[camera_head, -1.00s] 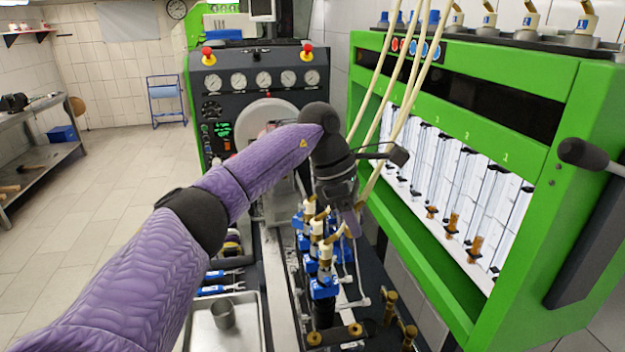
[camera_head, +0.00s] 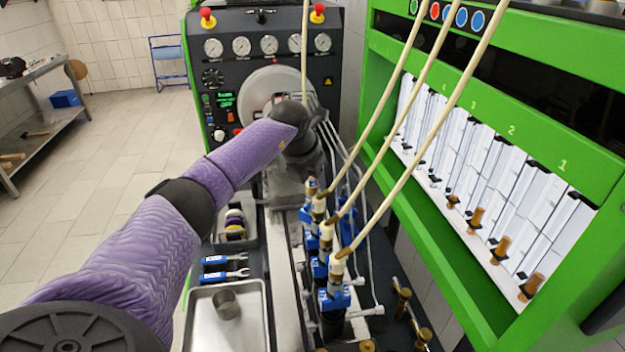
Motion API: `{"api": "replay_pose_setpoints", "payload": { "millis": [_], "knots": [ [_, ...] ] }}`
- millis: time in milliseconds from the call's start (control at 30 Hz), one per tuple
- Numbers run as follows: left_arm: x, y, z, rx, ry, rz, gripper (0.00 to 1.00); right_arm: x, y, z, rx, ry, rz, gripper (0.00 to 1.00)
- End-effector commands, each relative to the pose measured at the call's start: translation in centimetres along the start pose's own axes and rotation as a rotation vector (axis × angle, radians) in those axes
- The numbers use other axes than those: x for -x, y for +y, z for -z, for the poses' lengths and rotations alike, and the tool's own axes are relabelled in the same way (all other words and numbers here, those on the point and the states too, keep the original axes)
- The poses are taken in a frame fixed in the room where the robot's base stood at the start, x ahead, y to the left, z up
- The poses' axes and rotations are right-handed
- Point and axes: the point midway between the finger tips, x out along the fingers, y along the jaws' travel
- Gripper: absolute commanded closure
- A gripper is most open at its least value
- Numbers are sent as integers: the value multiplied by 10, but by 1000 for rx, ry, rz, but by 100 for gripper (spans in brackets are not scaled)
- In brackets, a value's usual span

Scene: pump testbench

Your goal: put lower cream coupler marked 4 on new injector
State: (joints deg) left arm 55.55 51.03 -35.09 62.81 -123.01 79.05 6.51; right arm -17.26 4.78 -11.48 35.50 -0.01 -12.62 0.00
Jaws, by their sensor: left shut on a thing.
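My left gripper (camera_head: 304,160) is at the far end of the injector row, mostly hidden behind my dark wrist. It is shut; a cream hose (camera_head: 305,50) runs down behind the wrist to it, fitting the cream coupler, whose body and mark are hidden. Just below and in front of the gripper stands an injector (camera_head: 311,186) with a brownish-cream top and no hose seen on it, which fits the new injector. Nearer injectors in blue clamps carry cream couplers (camera_head: 326,232) with hoses, the nearest coupler (camera_head: 338,264) being clearest. My right gripper is not in view.
The green measuring cabinet (camera_head: 480,292) with glass tubes bounds the right. Three hoses (camera_head: 445,125) slant across the space above the injectors.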

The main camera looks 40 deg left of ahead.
Motion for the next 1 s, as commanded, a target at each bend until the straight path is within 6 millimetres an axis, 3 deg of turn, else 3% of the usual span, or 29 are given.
{"api": "replay_pose_setpoints", "payload": {
  "millis": [200, 233, 400, 733, 1000],
  "knots": [
    [-9, 0, 7, -2, 17, -1, 100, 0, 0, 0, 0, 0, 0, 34],
    [-9, 0, 7, -2, 18, -1, 63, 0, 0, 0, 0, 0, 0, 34],
    [-8, 0, 6, -2, 15, -1, 30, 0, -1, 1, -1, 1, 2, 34],
    [0, 0, 4, -3, 8, -1, 30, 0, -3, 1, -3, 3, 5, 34],
    [72, 0, 3, -3, 4, -1, 30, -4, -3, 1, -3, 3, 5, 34]
  ]
}}
